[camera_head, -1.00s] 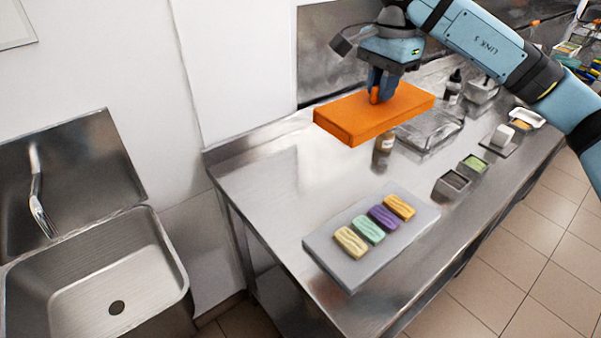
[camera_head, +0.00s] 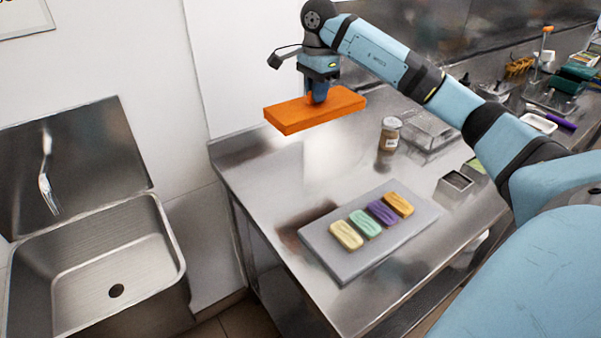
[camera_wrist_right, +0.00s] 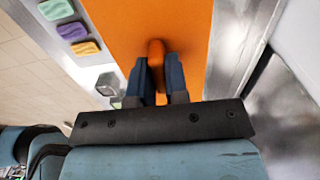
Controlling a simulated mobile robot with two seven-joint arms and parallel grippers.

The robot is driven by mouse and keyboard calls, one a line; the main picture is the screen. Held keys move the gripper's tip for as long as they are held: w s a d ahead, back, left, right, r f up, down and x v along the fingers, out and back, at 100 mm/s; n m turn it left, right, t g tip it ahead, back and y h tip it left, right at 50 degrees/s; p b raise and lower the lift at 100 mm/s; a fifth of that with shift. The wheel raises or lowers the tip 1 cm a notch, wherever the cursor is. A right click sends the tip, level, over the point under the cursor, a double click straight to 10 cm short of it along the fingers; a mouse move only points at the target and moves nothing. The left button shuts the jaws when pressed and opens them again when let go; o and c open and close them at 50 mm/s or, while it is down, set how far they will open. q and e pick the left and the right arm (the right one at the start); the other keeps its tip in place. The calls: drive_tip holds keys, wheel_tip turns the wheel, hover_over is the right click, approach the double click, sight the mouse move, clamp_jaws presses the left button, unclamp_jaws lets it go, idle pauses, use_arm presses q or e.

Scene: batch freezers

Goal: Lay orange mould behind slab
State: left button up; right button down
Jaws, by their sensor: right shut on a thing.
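The orange mould (camera_head: 292,117) is a flat rectangular block held in the air above the back left part of the steel table. My right gripper (camera_head: 319,97) is shut on a knob on its top. The right wrist view also shows the orange mould (camera_wrist_right: 190,30), with the fingertips (camera_wrist_right: 163,75) on either side of its orange knob. The grey slab (camera_head: 345,262) lies flat on the table nearer the front, with yellow, mint, purple and orange bars in a row on it. The mould is behind the slab and clear of it. My left gripper is not in view.
The steel table (camera_head: 270,190) is bare between the slab and the back wall. A jar (camera_head: 390,134) and a clear container (camera_head: 428,130) stand to the right. A small metal tin (camera_head: 456,182) is right of the slab. A sink (camera_head: 95,270) is at left.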

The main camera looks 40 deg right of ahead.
drive_tip(key=shift+f+p, duration=0.4)
drive_tip(key=shift+f, duration=9.4)
drive_tip(key=c, duration=1.1)
unclamp_jaws()
drive_tip(key=shift+f, duration=0.15)
drive_tip(key=shift+r, duration=0.2)
wheel_tip(320, 180, up, 12)
drive_tip(key=shift+r+b, duration=0.1)
drive_tip(key=shift+b, duration=0.35)
